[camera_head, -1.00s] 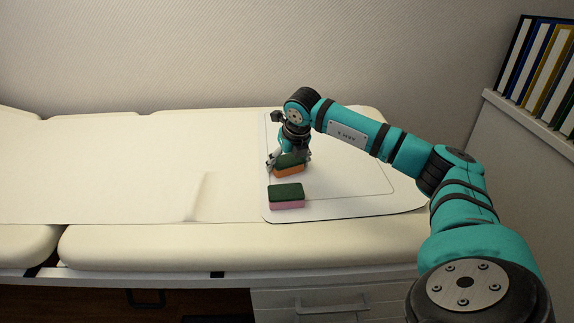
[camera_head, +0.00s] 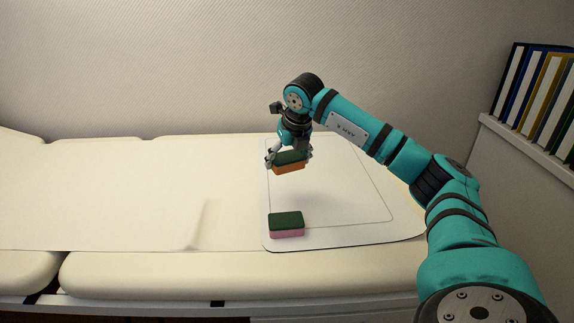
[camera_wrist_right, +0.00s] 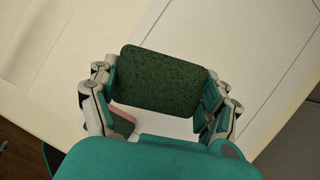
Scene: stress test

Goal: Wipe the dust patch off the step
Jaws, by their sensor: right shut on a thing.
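My right gripper (camera_head: 289,160) is shut on a sponge with a dark green top and an orange lower part (camera_head: 289,168). It holds the sponge above a white board (camera_head: 340,208) on the cream couch. In the right wrist view the fingers clasp the two short ends of this sponge (camera_wrist_right: 160,80). A second sponge, green on top and pink below (camera_head: 287,225), lies near the board's front left corner. Its pink edge also shows in the right wrist view (camera_wrist_right: 123,120). I see no step and no dust patch. My left gripper is out of view.
The cream padded couch (camera_head: 110,205) runs along the wall, its left part clear. Several binders (camera_head: 540,90) stand on a white ledge at the right. The middle and right of the board are bare.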

